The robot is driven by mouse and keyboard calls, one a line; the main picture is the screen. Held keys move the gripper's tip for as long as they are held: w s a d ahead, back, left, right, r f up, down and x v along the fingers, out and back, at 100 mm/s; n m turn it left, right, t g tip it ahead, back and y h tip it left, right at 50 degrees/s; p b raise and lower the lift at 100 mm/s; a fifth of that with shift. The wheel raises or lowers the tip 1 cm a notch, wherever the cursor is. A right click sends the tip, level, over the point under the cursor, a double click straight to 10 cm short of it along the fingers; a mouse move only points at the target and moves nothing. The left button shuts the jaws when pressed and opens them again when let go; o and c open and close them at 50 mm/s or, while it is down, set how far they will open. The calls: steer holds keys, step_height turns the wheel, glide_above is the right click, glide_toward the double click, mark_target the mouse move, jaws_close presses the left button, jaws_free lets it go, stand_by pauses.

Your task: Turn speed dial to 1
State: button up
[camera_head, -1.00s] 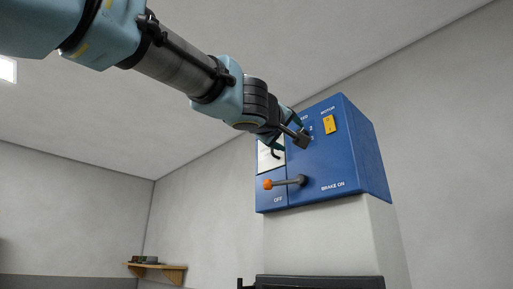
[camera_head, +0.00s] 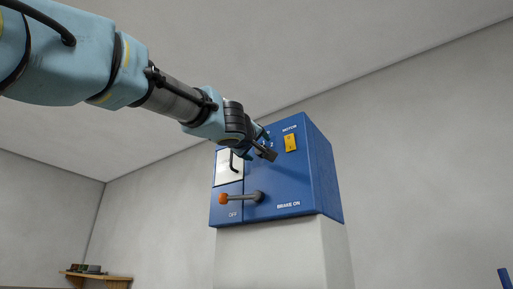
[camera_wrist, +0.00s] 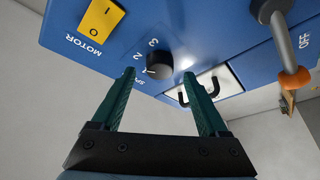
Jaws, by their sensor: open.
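The black round speed dial (camera_wrist: 159,65) is on the front of a blue control box (camera_head: 290,180). White numerals 1, 2 and 3 curve beside it in the wrist view. A small pale mark shows on its face; I cannot tell clearly which numeral it points at. My gripper (camera_wrist: 160,80) is open. Its two green fingers stand on either side of the dial in the picture, with the dial between and just beyond the tips; no contact is visible. In the head view my gripper (camera_head: 265,143) is at the box's upper front and hides the dial.
A yellow motor switch (camera_head: 290,143) is right of the dial in the head view. A lever with an orange knob (camera_head: 224,199) sticks out below. A white panel with a dark hook-shaped handle (camera_head: 229,167) is at left. A wall shelf (camera_head: 95,277) is farther off.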

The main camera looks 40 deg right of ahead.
steer(key=shift+x, duration=0.85)
jaws_close()
